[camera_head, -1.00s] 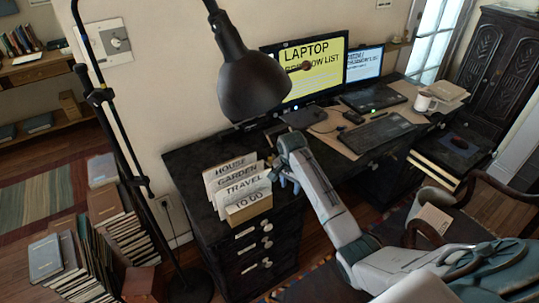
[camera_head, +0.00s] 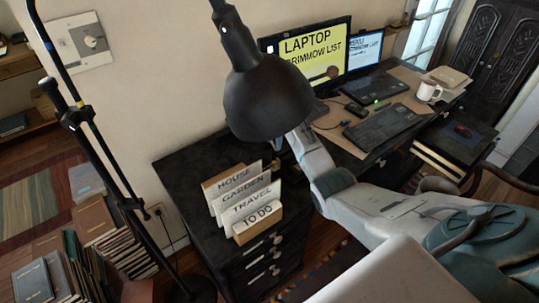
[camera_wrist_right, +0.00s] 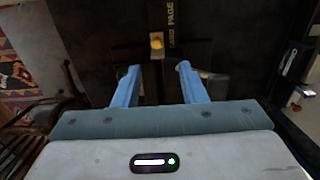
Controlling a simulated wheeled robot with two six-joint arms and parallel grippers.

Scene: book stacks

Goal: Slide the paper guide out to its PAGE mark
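In the right wrist view, a yellow knob (camera_wrist_right: 157,42) sits on a dark slotted track. This appears to be the paper guide. Beside the track is lettering that reads PAGE (camera_wrist_right: 172,14), with a smaller label below it, level with the knob, too small to read surely. My right gripper (camera_wrist_right: 157,70) is open, its two blue fingers apart and empty, with the knob ahead of the gap and not between the fingertips. In the head view my right arm reaches behind the black lamp shade, which hides most of the gripper. My left gripper is not in view.
The black lamp shade (camera_head: 268,100) hangs over the dark desk, close to my right arm. Card folders (camera_head: 245,205) stand at the desk's left front. A monitor (camera_head: 312,58), keyboard (camera_head: 383,124) and mug (camera_head: 428,91) are farther right. Book stacks stand on the floor at left.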

